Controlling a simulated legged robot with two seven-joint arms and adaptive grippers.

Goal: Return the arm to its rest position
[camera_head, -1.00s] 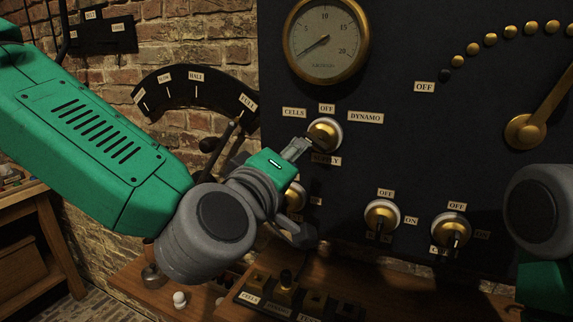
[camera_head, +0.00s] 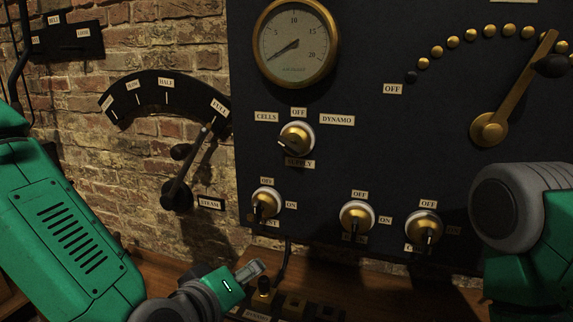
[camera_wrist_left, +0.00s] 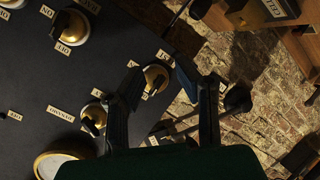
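My left arm comes in from the left in the head view, with its green forearm (camera_head: 75,235) low beside the brick wall. My left gripper (camera_head: 256,270) is low, in front of the shelf and below the black panel (camera_head: 350,130), clear of the knobs. In the left wrist view, its two dark fingers (camera_wrist_left: 170,80) stand apart with nothing held between them. The brass supply knob (camera_head: 297,138) sits between the cells and dynamo labels, its handle toward the left. Part of my right arm shows at the right edge; its gripper is out of view.
Three lower knobs (camera_head: 266,203) (camera_head: 357,216) (camera_head: 424,229) line the panel below a round gauge (camera_head: 297,43). A brass lever (camera_head: 515,90) is at upper right. A steam lever (camera_head: 188,170) stands on the wall near full. A wooden shelf (camera_head: 160,268) runs below.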

